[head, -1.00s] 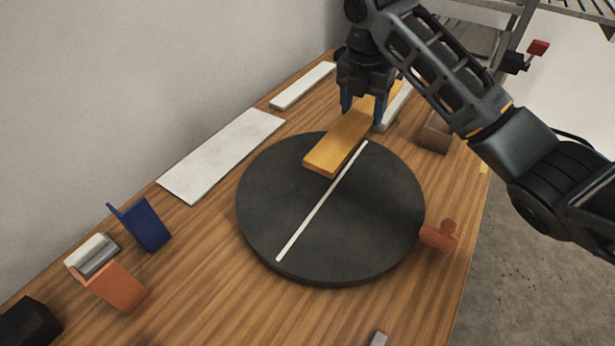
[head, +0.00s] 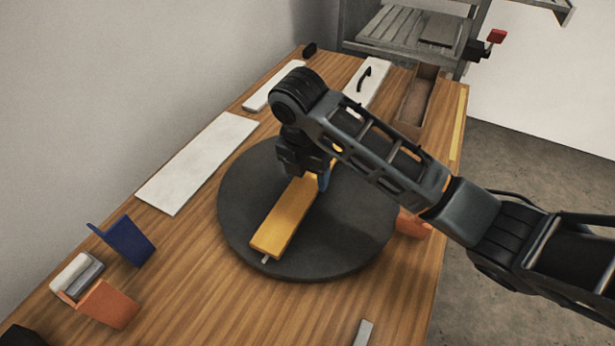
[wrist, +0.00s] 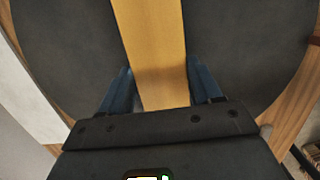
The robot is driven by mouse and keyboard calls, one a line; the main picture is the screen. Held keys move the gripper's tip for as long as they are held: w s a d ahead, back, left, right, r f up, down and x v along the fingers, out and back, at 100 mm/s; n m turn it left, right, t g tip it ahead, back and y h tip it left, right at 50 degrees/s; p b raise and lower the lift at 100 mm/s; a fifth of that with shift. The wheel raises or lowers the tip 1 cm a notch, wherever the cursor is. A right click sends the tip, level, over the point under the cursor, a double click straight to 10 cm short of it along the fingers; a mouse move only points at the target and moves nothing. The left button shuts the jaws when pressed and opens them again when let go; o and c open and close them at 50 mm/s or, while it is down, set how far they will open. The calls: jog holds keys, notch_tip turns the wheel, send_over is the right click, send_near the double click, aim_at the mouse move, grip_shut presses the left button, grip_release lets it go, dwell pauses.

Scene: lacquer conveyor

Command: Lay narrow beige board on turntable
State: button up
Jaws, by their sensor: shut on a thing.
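A narrow board (head: 285,218), yellow-ochre rather than beige, lies lengthwise over the dark round turntable (head: 352,240). My gripper (head: 312,180) is shut on the far part of this board; its blue fingers grip the two long sides. In the wrist view the board (wrist: 155,40) runs between the fingers (wrist: 160,88), with the dark turntable (wrist: 235,45) on both sides. The board covers most of the turntable's pale line; only a short end shows at its near end. I cannot tell whether the board touches the turntable. My arm hides the turntable's far right part.
A wide white board (head: 200,160) and a smaller one (head: 273,86) lie left of the turntable. A black-handled white board (head: 362,92) and a wooden tray (head: 416,98) are behind. A blue holder (head: 128,242) and an orange one (head: 108,303) stand front left; an orange piece (head: 411,224) is right.

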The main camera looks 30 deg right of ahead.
aim_at(303, 186)
jog(key=shift+f, duration=0.85)
jog(key=shift+f, duration=0.1)
jog(key=o, duration=1.2)
jog(key=r+p, duration=0.1)
jog(key=r, duration=0.3)
jog(key=a+r, duration=0.1)
jog(key=r, duration=0.3)
jog(key=s+r+p, duration=0.1)
jog(key=r, duration=0.3)
jog(key=shift+a+p, duration=0.25)
jog(key=shift+p, duration=0.05)
